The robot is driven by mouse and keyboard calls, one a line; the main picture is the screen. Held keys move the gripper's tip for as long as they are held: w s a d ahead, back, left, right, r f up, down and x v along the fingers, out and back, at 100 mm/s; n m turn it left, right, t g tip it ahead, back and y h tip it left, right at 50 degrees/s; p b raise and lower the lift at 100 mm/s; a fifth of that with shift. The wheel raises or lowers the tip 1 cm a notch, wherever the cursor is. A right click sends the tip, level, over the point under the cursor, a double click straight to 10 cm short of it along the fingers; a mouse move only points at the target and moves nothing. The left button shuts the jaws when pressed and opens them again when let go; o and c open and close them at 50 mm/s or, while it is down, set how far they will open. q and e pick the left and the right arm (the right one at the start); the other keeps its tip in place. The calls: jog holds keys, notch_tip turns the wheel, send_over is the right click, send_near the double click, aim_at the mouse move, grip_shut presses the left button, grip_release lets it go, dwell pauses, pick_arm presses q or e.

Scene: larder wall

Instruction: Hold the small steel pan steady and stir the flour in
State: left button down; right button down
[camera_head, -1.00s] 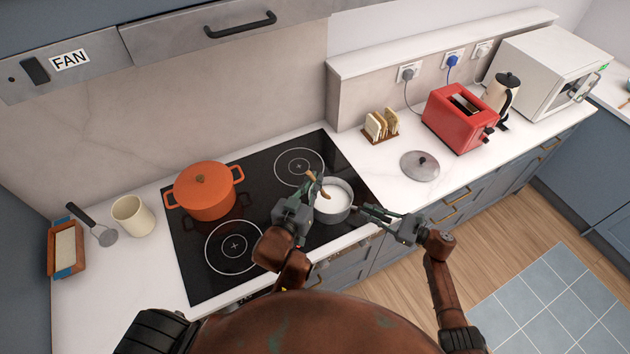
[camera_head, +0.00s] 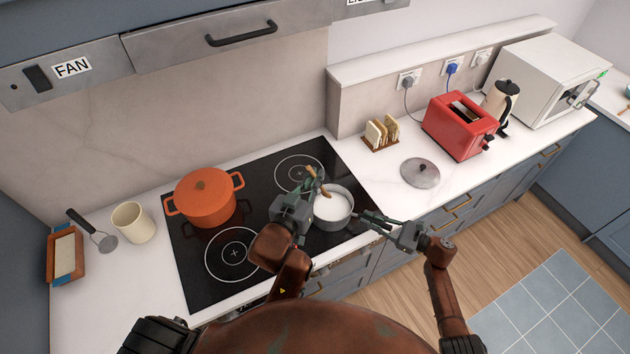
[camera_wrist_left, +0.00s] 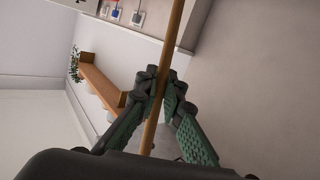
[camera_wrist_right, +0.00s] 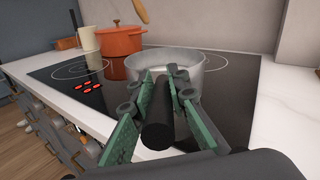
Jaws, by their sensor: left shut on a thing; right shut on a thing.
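The small steel pan (camera_head: 337,224) stands at the front right of the black hob with white contents inside. My right gripper (camera_head: 368,217) is shut on its dark handle (camera_wrist_right: 157,128), at the pan's right side. The pan's grey wall (camera_wrist_right: 194,78) shows ahead of the fingers in the right wrist view. My left gripper (camera_head: 312,186) is shut on a wooden utensil (camera_wrist_left: 173,45), at the pan's left. Its lower end is not clear in the head view, so I cannot tell how deep it reaches. Flour cannot be told apart within the white contents.
An orange pot (camera_head: 205,204) stands on the hob's back left. A steel lid (camera_head: 420,174), a toast rack (camera_head: 381,133) and a red toaster (camera_head: 459,127) are on the counter to the right. A cream mug (camera_head: 132,223) stands left of the hob.

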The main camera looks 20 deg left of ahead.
jog(key=shift+d+f, duration=0.1)
jog(key=shift+f, duration=0.1)
jog(key=c, duration=1.8)
grip_release()
jog(key=shift+r, duration=0.15)
jog(key=s+d, duration=0.2)
jog(key=d, duration=0.9)
jog(key=shift+d, duration=0.35)
jog(key=shift+s, duration=0.15)
